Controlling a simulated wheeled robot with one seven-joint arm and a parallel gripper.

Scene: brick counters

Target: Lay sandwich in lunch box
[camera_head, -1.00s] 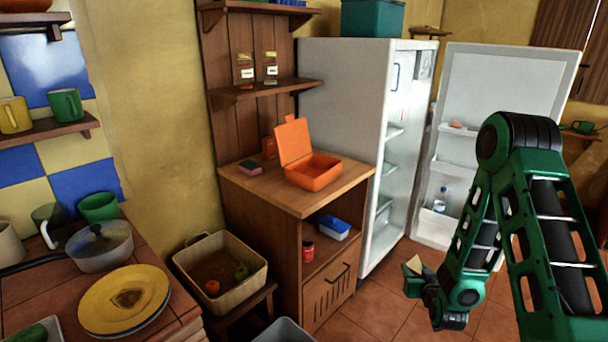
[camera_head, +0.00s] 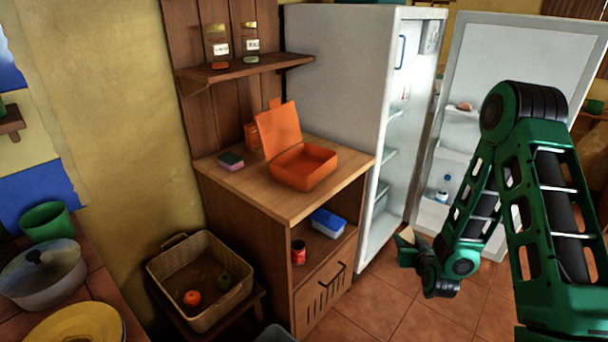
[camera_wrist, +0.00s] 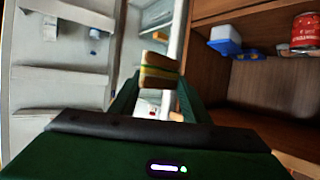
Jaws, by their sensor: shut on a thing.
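The orange lunch box (camera_head: 303,168) stands on the wooden counter with its lid up. The inside that shows looks empty. My gripper (camera_head: 406,247) is low in front of the fridge, to the right of the counter and below its top. It is shut on the sandwich (camera_head: 408,236), a small pale wedge. In the wrist view the sandwich (camera_wrist: 158,70) shows as a brown and green block between the fingertips. The fingers hide part of it.
The fridge (camera_head: 340,85) stands open behind my gripper, its door (camera_head: 510,60) swung right. A sponge (camera_head: 231,161) lies left of the lunch box. A blue-lidded container (camera_head: 328,223) and a red can (camera_head: 298,252) are on the lower shelf. A basket (camera_head: 205,320) stands left.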

